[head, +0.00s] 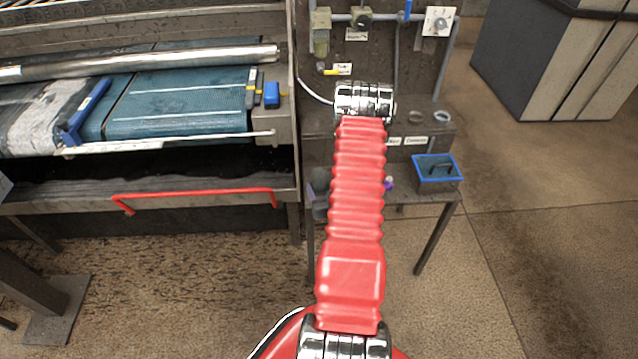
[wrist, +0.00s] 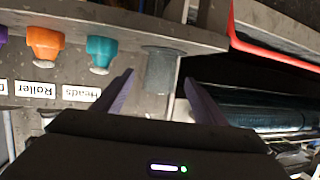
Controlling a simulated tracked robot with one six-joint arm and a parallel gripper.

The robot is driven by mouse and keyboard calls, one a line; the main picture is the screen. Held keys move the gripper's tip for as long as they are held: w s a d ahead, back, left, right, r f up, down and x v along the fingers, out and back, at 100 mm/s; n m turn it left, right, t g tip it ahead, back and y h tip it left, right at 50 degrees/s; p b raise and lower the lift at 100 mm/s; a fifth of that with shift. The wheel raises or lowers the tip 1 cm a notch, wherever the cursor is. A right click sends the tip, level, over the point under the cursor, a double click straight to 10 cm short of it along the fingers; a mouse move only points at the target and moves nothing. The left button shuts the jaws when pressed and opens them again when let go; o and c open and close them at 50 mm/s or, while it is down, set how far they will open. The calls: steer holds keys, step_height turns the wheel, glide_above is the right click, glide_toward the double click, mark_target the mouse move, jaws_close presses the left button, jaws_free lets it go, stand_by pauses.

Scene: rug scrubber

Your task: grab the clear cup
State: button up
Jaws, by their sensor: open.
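The clear cup (wrist: 161,72) shows in the wrist view as a see-through grey cylinder against the edge of a grey metal ledge. My gripper (wrist: 158,88) is open, with its two dark purple fingers pointing toward the cup, one toward each side of it. The gap between the fingers looks empty, and I cannot tell how far the cup is from the fingertips. A greyish shape left of the arm, below the ledge, may be the cup.
A red rail (head: 195,192) runs along the machine at left. A blue-rimmed bin (head: 436,183) is right of my arm.

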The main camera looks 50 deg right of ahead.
mark_target(321, 184)
steer(key=x, duration=0.5)
steer(key=shift+a, duration=0.1)
stand_by(0.4)
steer(key=c, duration=1.1)
step_height(321, 184, up, 10)
stand_by(0.5)
stand_by(0.4)
